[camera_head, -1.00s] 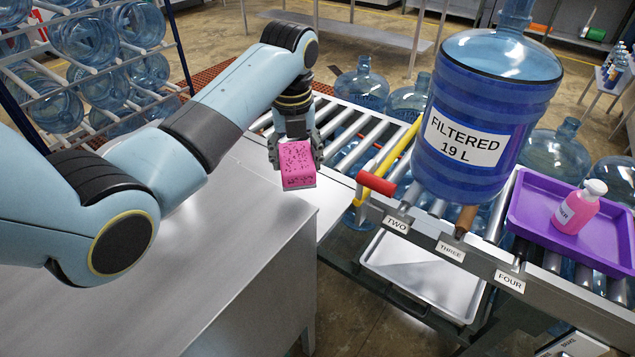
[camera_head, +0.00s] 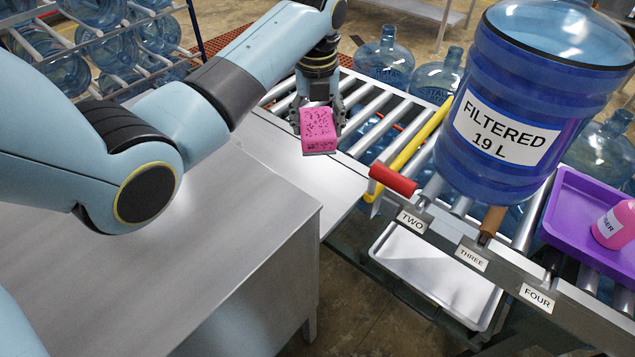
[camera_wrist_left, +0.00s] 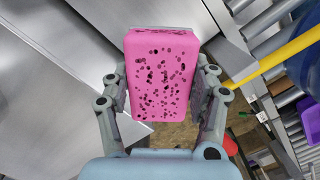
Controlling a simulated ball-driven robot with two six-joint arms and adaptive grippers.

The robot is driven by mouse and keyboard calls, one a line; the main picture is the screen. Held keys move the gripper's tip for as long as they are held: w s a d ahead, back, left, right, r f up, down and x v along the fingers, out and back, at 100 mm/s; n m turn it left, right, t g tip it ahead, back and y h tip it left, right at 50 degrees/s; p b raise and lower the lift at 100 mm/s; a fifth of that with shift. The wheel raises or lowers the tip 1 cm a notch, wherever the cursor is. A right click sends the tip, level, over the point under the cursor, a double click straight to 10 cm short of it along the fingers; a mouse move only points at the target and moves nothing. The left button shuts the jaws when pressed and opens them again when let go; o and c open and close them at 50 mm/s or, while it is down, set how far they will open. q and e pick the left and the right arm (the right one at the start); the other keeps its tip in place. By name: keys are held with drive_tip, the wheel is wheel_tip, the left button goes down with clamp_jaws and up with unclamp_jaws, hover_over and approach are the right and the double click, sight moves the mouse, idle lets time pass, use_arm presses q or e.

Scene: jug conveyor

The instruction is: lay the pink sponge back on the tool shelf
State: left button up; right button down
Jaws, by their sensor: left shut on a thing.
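The pink sponge (camera_head: 318,129) is a block with dark holes. My left gripper (camera_head: 319,118) is shut on it and holds it near the left end of the roller conveyor, past the corner of the grey metal counter. In the left wrist view the sponge (camera_wrist_left: 160,75) sits between the two fingers of the gripper (camera_wrist_left: 162,95), its holed face toward the camera. My right gripper is out of view.
A grey counter (camera_head: 235,225) fills the lower left. The roller conveyor carries a large blue FILTERED 19 L jug (camera_head: 465,165) and a purple tray (camera_head: 565,210) with a pink bottle (camera_head: 613,225). A yellow bar (camera_head: 415,140) and a red handle (camera_head: 392,180) stand right of the sponge.

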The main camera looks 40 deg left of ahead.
use_arm(q)
drive_tip(key=b, duration=0.5)
hover_over(317, 189)
wheel_tip(317, 189, down, 6)
wheel_tip(317, 189, down, 6)
drive_tip(key=shift+s+d+r+b, duration=0.1)
drive_tip(key=shift+r+b, duration=0.05)
drive_tip(key=shift+b, duration=0.2)
wheel_tip(317, 189, down, 5)
drive_tip(key=shift+r+b, duration=0.1)
drive_tip(key=shift+b, duration=0.2)
drive_tip(key=shift+f, duration=0.2)
drive_tip(key=o, duration=1.1)
drive_tip(key=shift+r, duration=0.1)
